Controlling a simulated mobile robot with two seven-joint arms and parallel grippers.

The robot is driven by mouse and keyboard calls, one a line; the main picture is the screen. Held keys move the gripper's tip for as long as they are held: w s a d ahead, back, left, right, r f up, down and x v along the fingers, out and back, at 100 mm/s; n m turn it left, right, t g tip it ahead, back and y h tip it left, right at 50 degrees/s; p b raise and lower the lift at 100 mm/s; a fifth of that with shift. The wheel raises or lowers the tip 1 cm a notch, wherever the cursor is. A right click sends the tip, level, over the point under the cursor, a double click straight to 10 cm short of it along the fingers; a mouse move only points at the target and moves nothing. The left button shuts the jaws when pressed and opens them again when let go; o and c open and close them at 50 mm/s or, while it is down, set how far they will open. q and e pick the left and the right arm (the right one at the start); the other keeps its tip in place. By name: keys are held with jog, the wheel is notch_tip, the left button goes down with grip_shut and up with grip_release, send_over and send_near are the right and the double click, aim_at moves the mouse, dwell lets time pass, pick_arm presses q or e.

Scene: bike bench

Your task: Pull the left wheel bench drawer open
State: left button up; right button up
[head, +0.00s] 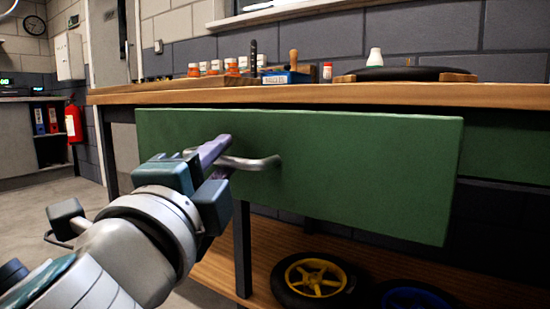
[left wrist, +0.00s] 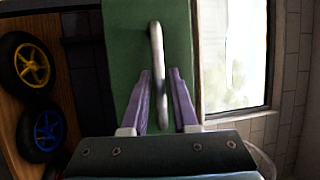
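The left drawer's green front (head: 370,175) stands out well forward of the bench in the head view, so the drawer is open. Its silver bar handle (head: 255,162) is on the left part of the front. My left gripper (head: 222,158) is at the handle's left end; one purple finger shows above the bar, the other is mostly hidden. In the left wrist view the handle (left wrist: 156,50) reaches between the two fingers of this gripper (left wrist: 160,78), with some gap between them; it looks open around the bar. My right gripper is not in view.
The wooden bench top (head: 300,95) carries bottles, a blue box (head: 287,77) and a black round item. A lower shelf (head: 265,245) holds a yellow-spoked wheel (head: 315,280) and a blue-spoked wheel (head: 412,298). A dark bench leg (head: 243,250) stands below the drawer.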

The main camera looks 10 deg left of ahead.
pick_arm(q)
jog(key=shift+s, duration=0.1)
jog(key=s+f+b, duration=0.1)
jog(key=s, duration=0.8)
jog(key=shift+s+d+f, duration=0.25)
jog(key=shift+s+f, duration=0.05)
jog(key=shift+f, duration=0.05)
